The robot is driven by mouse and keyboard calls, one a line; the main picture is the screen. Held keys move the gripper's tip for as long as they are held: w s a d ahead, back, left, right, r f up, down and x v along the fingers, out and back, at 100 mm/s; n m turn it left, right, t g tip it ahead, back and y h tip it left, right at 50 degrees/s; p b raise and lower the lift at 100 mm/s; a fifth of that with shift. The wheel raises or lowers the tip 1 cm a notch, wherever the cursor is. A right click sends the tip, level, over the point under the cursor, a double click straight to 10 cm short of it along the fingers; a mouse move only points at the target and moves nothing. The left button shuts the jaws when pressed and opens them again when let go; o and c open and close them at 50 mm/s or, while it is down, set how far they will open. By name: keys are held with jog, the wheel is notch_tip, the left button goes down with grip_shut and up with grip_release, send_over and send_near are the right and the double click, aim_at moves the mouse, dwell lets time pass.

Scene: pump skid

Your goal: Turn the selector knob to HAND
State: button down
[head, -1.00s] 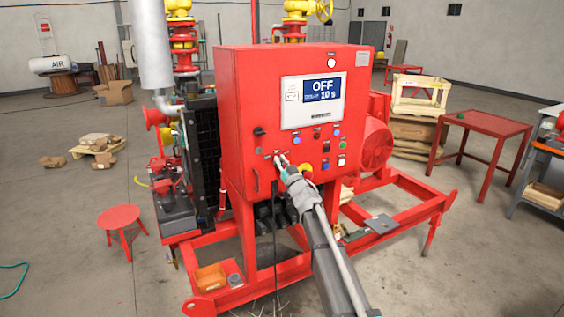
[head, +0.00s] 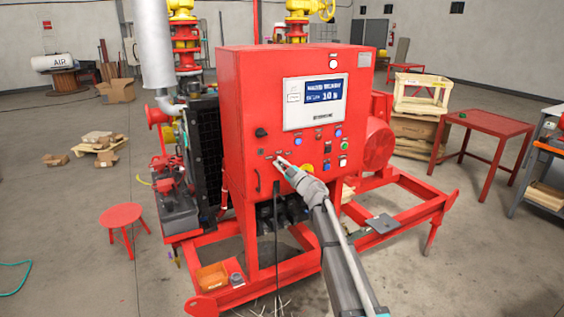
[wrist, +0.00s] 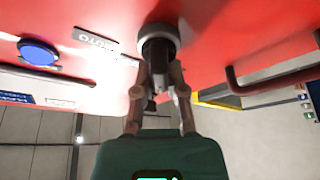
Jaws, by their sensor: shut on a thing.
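The red control cabinet (head: 238,110) faces me with a lit display (head: 321,90) on its door. My gripper (head: 280,163) is at the lower row of controls, left of the yellow emergency-stop surround (head: 307,168). In the wrist view my gripper (wrist: 160,65) has its two fingers closed on the dark selector knob (wrist: 157,47), which has a grey collar against the red panel. The fingers hide part of the knob, and its pointer cannot be made out. A small AUTO label (wrist: 96,40) sits left of the knob.
A blue button (wrist: 38,50) is left of the label in the wrist view. A dark door handle (wrist: 270,80) stands out on the right. Another black knob (head: 261,132) is higher on the door.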

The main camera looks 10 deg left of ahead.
jog(key=shift+f+n+g, duration=0.1)
jog(key=shift+n+g, duration=0.5)
jog(key=shift+n, duration=0.6)
jog(key=c, duration=0.7)
grip_release()
jog(key=shift+p, duration=0.3)
